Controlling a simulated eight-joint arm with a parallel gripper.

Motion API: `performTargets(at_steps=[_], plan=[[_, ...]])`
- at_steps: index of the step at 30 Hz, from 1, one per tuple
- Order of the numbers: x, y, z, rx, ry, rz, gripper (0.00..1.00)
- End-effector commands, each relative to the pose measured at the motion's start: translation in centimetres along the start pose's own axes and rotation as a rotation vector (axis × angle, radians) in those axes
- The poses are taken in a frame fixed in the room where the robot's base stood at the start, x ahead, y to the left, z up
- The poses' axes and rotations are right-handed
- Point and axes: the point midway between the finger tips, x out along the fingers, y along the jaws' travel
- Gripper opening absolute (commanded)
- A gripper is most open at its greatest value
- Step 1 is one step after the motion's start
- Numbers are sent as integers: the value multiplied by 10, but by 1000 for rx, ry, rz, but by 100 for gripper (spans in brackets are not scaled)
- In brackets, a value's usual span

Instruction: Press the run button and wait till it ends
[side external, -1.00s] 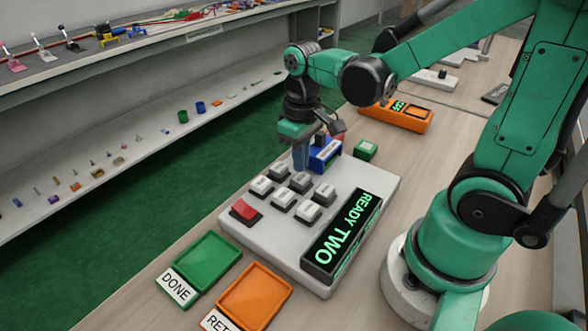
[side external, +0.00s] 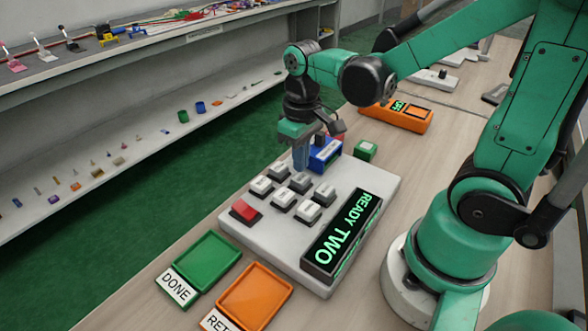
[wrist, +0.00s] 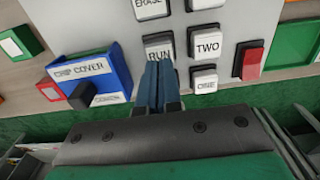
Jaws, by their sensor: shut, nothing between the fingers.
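The RUN button (wrist: 158,45) is a white key on a dark base, in the middle of the wrist view. My gripper (wrist: 158,66) is shut and empty, with its blue fingertips over the lower part of that key. The wrist view does not show whether they touch it. In the side view my gripper (side external: 300,168) points straight down at the far end of the white panel (side external: 378,190). The panel's display (side external: 342,235) reads READY TWO in green letters. TWO (wrist: 206,47), ONE (wrist: 204,82) and ERASE (wrist: 152,8) keys surround RUN.
A blue CHIP COVER box (wrist: 92,72) with a dark knob stands close beside the fingers. A red switch (wrist: 250,62) sits on the panel. Green DONE (side external: 207,262) and orange (side external: 254,295) trays lie at the near end. An orange device (side external: 396,115) lies behind.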

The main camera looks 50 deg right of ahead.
Motion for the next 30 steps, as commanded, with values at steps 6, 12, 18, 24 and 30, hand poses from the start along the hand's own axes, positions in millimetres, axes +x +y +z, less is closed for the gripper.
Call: performTargets(at_steps=[6,12,18,24,30], plan=[[0,0,0,0,0,0,0],[0,0,0,0,0,0,0],[1,0,0,0,0,0,0],[4,0,0,0,0,0,0],[8,0,0,0,0,0,0]])
